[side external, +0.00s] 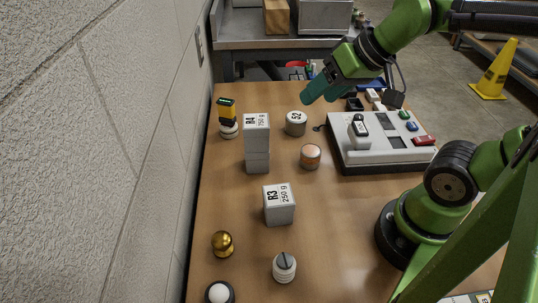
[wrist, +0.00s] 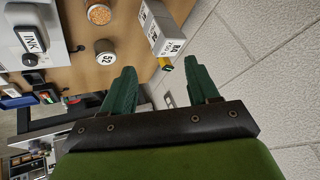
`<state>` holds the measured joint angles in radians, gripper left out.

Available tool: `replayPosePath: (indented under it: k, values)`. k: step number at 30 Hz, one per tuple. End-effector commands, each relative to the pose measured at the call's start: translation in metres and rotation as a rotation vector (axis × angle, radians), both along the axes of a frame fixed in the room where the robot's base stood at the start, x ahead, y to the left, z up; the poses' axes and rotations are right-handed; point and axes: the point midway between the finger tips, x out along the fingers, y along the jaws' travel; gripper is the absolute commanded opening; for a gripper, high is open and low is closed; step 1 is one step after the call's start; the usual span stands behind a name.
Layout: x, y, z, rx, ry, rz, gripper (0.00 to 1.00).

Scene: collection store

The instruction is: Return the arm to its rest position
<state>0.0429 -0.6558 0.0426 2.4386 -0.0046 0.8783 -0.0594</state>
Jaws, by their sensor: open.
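My arm is green, and my gripper (side external: 308,97) with teal fingers hangs above the far part of the wooden table (side external: 225,180), in the side external view. In the wrist view my gripper (wrist: 165,80) has its two fingers wide apart with nothing between them. The fingers appear apart from the tin and the table.
A pale console (side external: 385,153) is at right; a wall (side external: 90,150) runs along the left.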

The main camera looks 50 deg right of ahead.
Motion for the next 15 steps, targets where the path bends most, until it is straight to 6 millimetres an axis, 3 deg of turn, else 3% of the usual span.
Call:
replayPosePath:
  k: [4, 15]
  values:
    - [-0.019, 0.003, -0.003, 0.067, -0.006, -0.036, 0.60]
    - [-0.021, 0.003, -0.004, 0.077, -0.005, -0.043, 0.60]
